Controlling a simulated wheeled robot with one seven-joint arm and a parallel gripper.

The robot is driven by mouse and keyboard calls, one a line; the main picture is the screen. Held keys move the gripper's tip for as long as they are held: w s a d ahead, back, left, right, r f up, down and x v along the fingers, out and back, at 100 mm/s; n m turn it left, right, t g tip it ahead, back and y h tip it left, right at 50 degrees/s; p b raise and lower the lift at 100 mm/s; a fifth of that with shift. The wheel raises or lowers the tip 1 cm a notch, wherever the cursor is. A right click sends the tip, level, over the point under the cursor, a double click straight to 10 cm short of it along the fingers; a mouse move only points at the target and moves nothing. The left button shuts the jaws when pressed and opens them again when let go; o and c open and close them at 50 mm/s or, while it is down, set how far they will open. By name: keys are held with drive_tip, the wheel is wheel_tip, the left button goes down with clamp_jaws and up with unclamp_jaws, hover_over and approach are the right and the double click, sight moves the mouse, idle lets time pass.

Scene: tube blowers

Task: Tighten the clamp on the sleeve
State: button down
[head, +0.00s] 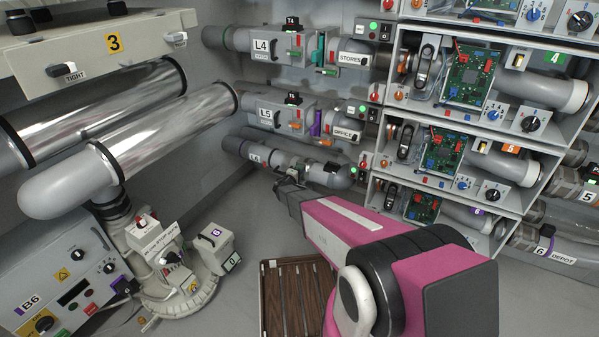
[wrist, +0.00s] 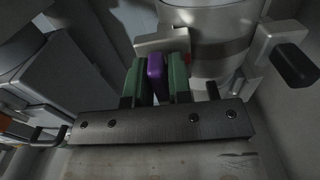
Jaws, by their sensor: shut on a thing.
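In the wrist view the green fingers of my gripper (wrist: 157,82) are closed on the two sides of a purple handle (wrist: 156,66). The handle stands at a pale block (wrist: 165,42), seemingly the clamp, against a round silver sleeve (wrist: 208,55). Whether the clamp is tight cannot be told. In the head view my gripper (head: 286,182) is at the low L6 pipe (head: 262,156), left of its bent end. The handle is not clear there; my pink arm reaches in from the lower right.
A black-tipped lever (wrist: 292,62) sticks out right of the sleeve in the wrist view. In the head view the L5 pipe (head: 272,118) runs above, the rack of circuit bays (head: 455,130) stands right, and the blow-stop gate unit (head: 165,258) is lower left.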

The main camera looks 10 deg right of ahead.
drive_tip(key=c, duration=1.1)
unclamp_jaws()
drive_tip(key=shift+c, duration=0.2)
drive_tip(key=v, duration=1.1)
drive_tip(key=shift+d, duration=0.15)
drive_tip(key=s+d+r+m+g, duration=0.4)
drive_tip(key=s+d+g, duration=0.1)
drive_tip(key=s+d, duration=0.2)
drive_tip(key=s+d+r+m+g, duration=0.4)
drive_tip(key=s+d+g, duration=0.2)
drive_tip(key=s+d, duration=0.15)
drive_tip(key=s+a+r+m+g+y, duration=0.1)
drive_tip(key=s+a+r+y, duration=0.1)
drive_tip(key=s+r+y, duration=0.2)
drive_tip(key=s+a+r+m+g+y, duration=0.1)
drive_tip(key=s+a+r+g+y, duration=0.1)
drive_tip(key=s+y, duration=0.4)
drive_tip(key=s+r, duration=0.1)
drive_tip(key=s, duration=0.4)
drive_tip(key=shift+s+r+m+g, duration=0.2)
drive_tip(key=shift+r+m+g, duration=0.1)
drive_tip(key=shift+r, duration=0.1)
